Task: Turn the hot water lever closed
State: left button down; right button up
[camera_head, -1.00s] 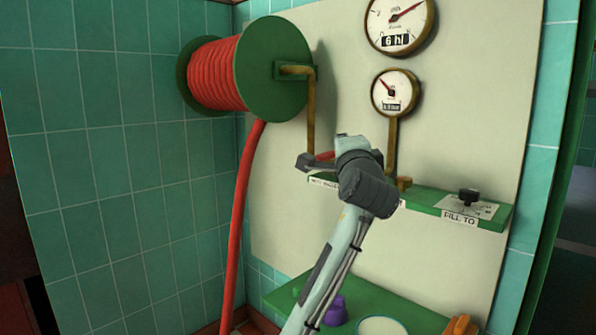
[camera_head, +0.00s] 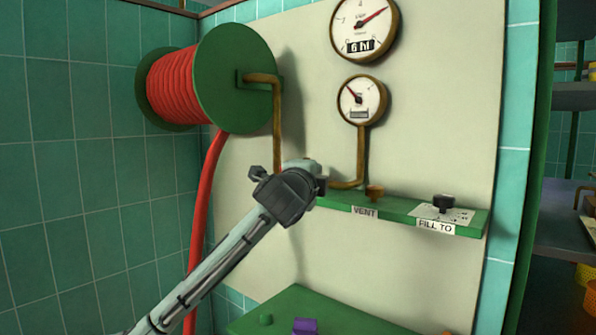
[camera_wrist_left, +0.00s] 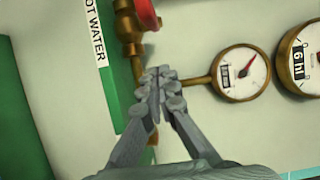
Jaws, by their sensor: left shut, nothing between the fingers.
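The hot water lever (camera_wrist_left: 147,14) is red and sits on a brass valve (camera_wrist_left: 128,30) at the top of the left wrist view, partly cut off by the frame edge. The label HOT WATER (camera_wrist_left: 96,32) is beside it on the green shelf edge. My left gripper (camera_wrist_left: 158,75) is shut and empty, its tips below the lever in that view, near the brass pipe. Whether the tips touch the pipe I cannot tell. In the head view my left arm's wrist hides the lever and fingertips. My right gripper is not in view.
A green reel of red hose (camera_head: 237,78) is at upper left. Two gauges (camera_head: 363,27) are on the panel. The green shelf (camera_head: 400,208) carries a brass vent knob (camera_head: 374,192) and a black FILL TO knob (camera_head: 443,203). A lower green shelf (camera_head: 290,312) is beneath.

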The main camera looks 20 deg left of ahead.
pick_arm(q)
jog(key=a, duration=0.1)
jog(key=w+a, duration=0.1)
jog(key=a, duration=0.2)
jog(key=shift+w, duration=0.4)
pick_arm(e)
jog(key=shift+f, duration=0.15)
pick_arm(q)
jog(key=a+p, duration=0.2)
jog(key=p, duration=0.1)
jog(key=shift+a, duration=0.2)
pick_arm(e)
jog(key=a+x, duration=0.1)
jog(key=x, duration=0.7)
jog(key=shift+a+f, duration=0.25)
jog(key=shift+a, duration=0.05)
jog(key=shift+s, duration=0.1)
pick_arm(q)
jog(key=shift+p, duration=0.35)
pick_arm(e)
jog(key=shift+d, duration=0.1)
